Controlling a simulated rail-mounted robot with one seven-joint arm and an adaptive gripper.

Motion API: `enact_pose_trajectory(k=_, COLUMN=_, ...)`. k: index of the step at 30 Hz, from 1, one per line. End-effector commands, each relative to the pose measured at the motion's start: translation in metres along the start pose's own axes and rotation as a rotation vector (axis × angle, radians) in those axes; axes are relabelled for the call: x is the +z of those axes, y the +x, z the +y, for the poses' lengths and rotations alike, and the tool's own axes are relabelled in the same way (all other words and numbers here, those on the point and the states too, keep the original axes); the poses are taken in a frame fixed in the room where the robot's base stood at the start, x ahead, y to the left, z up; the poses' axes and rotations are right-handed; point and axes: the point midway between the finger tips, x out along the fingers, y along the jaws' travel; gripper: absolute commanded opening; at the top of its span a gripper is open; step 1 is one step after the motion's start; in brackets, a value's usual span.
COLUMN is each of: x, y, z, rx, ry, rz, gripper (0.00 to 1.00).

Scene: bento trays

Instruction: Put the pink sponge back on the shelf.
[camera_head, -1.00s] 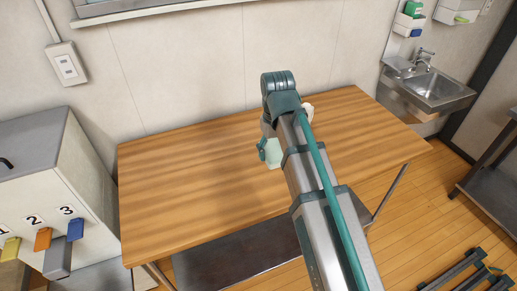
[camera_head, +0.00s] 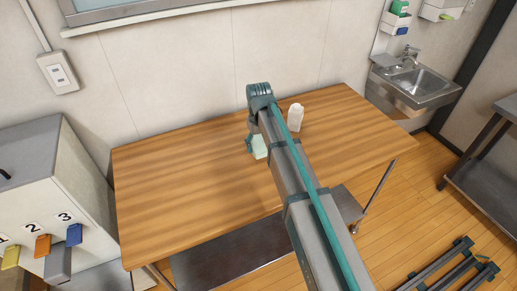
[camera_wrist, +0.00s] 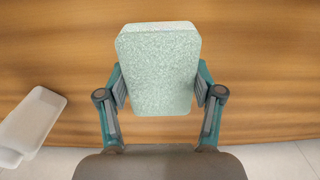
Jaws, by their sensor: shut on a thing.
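My gripper (camera_wrist: 158,90) is shut on a pale green, speckled sponge (camera_wrist: 158,60), with one finger pad pressed on each side. The sponge also shows in the head view (camera_head: 260,147), beside my gripper (camera_head: 250,145) and partly hidden by my arm. It is over the wooden table (camera_head: 180,190); its height above the top is hard to tell. I see no pink sponge. A dark metal under-shelf (camera_head: 230,262) lies below the table top, and a small wall rack (camera_head: 396,22) with green and blue items hangs above the sink.
A white bottle-like container (camera_head: 295,117) stands on the table just right of my arm; it shows at left in the wrist view (camera_wrist: 32,122). A cabinet (camera_head: 40,190) with numbered coloured tabs is at the left. The table's left half is clear.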

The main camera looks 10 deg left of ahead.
Motion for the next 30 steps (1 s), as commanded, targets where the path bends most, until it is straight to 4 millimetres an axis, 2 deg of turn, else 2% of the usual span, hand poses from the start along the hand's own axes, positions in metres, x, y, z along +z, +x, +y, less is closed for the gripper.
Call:
enact_pose_trajectory(k=3, x=-0.008, y=0.007, z=0.002, rx=0.000, ry=0.000, rz=-0.002, gripper=0.33)
enact_pose_trajectory(k=12, x=-0.006, y=0.036, z=0.002, rx=0.000, ry=0.000, rz=-0.001, gripper=0.33)
enact_pose_trajectory(k=24, x=-0.006, y=0.043, z=0.002, rx=0.000, ry=0.000, rz=0.000, gripper=0.33)
enact_pose_trajectory(k=25, x=-0.006, y=0.042, z=0.002, rx=0.000, ry=0.000, rz=0.000, gripper=0.71)
enact_pose_trajectory(k=28, x=-0.006, y=0.041, z=0.002, rx=0.000, ry=0.000, rz=0.000, gripper=0.88)
enact_pose_trajectory(k=30, x=-0.006, y=0.041, z=0.002, rx=0.000, ry=0.000, rz=0.000, gripper=0.91)
